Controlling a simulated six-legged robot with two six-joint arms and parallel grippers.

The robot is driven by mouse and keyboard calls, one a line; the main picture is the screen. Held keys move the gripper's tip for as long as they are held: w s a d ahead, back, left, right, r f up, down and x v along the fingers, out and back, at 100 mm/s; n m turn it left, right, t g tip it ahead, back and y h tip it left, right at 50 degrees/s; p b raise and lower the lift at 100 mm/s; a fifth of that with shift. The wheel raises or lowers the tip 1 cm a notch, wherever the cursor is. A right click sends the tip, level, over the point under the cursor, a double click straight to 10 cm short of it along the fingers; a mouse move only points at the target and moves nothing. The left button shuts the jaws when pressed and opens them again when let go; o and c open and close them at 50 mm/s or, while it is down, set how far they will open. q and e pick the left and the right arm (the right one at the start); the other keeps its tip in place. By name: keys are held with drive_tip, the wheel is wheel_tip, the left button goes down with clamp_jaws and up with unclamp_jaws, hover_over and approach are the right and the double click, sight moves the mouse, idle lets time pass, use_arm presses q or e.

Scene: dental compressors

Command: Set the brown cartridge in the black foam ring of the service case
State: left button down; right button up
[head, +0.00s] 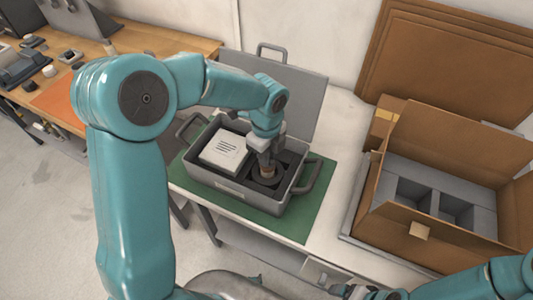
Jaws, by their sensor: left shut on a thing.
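The grey service case (240,198) stands open on a green mat, its lid raised at the back. The black foam ring (268,182) is in the right part of the case. My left gripper (267,164) points down over the ring and is shut on the brown cartridge (267,172). The cartridge is upright and within the ring's outline; I cannot tell whether it touches the bottom. The fingers hide its upper part. My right gripper (355,291) is at the bottom edge, partly cut off, and its jaws are not clear.
A white labelled box (225,149) fills the left part of the case. The case has side handles (309,176). An open cardboard box (455,248) with grey foam compartments stands to the right. A wooden bench (150,40) with small parts is at the back left.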

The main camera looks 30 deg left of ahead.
idle(0.4)
use_arm(q)
drive_tip(key=shift+f+b, duration=0.45)
drive_tip(key=shift+f, duration=0.25)
drive_tip(key=c, duration=1.4)
unclamp_jaws()
drive_tip(key=shift+r, duration=0.1)
wheel_tip(320, 180, up, 11)
drive_tip(key=p, duration=0.9)
